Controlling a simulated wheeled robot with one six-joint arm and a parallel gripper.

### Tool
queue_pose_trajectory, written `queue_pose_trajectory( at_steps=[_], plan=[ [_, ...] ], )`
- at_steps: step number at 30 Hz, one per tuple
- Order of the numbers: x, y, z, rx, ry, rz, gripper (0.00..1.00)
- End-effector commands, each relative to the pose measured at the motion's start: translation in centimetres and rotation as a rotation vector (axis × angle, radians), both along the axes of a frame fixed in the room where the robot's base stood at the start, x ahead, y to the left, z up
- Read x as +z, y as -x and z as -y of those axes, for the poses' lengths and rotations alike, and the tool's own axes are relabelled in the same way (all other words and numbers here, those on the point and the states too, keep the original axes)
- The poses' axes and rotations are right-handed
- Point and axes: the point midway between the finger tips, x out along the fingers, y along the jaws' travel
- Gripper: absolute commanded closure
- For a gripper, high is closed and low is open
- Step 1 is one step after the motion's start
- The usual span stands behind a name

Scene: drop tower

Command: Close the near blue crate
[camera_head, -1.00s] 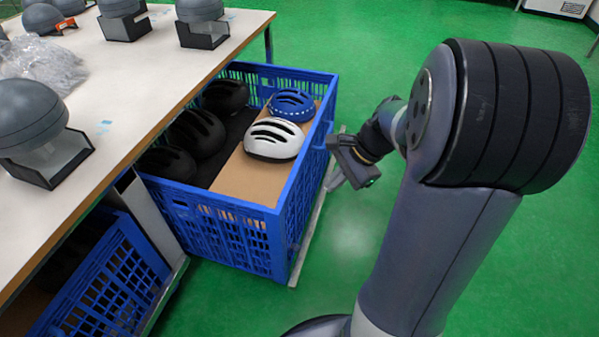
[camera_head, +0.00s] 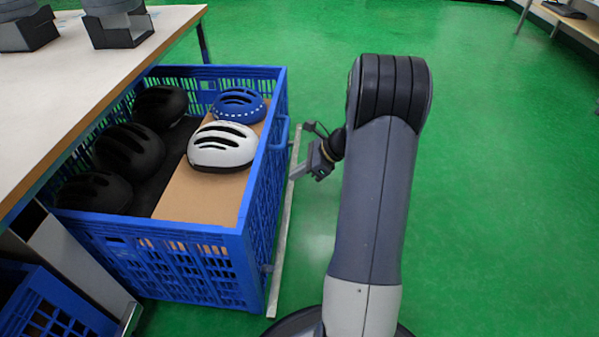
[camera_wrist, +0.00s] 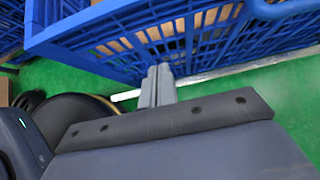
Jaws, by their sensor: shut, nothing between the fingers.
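A blue crate (camera_head: 262,205) is pulled out from under the table. It holds black helmets (camera_head: 130,150), a white helmet (camera_head: 222,146) and a blue helmet (camera_head: 238,104). My gripper (camera_head: 297,173) is just right of the crate's outer side, its fingers pointing left toward it. In the wrist view my gripper (camera_wrist: 160,72) is shut and empty. Its fingertips overlap the lower edge of the crate's slatted wall (camera_wrist: 175,35); I cannot tell whether they touch it.
A second blue crate (camera_head: 48,308) sits under the table (camera_head: 90,75) at lower left. A pale rail (camera_head: 284,235) runs low along the pulled-out crate's outer side. Grey stands (camera_head: 118,25) are on the table. The green floor (camera_head: 490,180) to the right is clear.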

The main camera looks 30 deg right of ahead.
Motion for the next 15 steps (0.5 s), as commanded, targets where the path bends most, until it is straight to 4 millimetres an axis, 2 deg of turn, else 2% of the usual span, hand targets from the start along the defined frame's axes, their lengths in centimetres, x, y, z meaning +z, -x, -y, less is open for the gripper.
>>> queue_pose_trajectory(
  at_steps=[1,8,15],
  plan=[
    [-1.5,-0.4,-0.8,0.004,0.0,-0.002,1.0],
    [-4.8,-2.3,-3.7,0.005,0.001,-0.002,1.0],
    [-4.3,-4.1,-6.2,0.003,0.003,0.001,1.0]
  ],
)
